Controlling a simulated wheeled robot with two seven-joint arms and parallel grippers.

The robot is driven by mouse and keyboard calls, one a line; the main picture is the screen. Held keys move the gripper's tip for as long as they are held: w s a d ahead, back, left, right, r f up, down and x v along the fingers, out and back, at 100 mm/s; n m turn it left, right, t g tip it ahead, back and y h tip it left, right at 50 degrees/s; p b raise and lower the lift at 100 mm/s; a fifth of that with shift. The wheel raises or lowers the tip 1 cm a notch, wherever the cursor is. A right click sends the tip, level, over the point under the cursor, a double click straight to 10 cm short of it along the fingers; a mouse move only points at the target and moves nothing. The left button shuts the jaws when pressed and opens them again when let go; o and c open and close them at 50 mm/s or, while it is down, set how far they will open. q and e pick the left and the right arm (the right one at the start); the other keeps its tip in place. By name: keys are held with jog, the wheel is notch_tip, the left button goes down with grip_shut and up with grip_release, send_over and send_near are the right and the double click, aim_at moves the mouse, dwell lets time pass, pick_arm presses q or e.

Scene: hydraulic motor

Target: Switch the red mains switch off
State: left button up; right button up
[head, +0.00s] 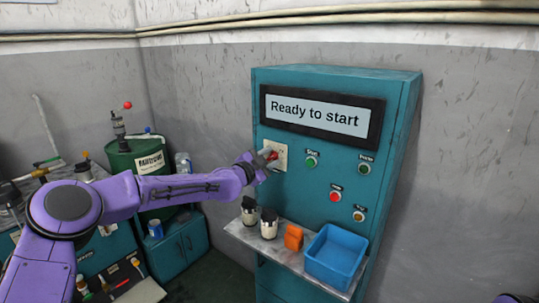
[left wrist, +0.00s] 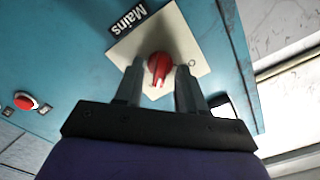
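The red mains switch (left wrist: 159,65) is a round knob on a cream plate (left wrist: 188,42) labelled "Mains", shown tilted in the left wrist view. In the head view the switch (head: 272,155) is partly hidden by my left gripper (head: 265,160), left of and below the display (head: 318,113), which reads "Ready to start". In the left wrist view the two fingers of my left gripper (left wrist: 160,73) stand on either side of the knob. The fingers are apart, with narrow gaps beside the knob; contact is not clear. My right gripper is not in view.
The teal cabinet (head: 395,130) has Start and other small buttons right of the switch. Below, a shelf (head: 270,243) holds two dark-and-white jars, an orange block (head: 293,237) and a blue bin (head: 333,257). A green drum (head: 140,160) stands at left.

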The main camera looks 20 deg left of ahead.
pick_arm(q)
jog(key=shift+c, duration=0.3)
grip_shut()
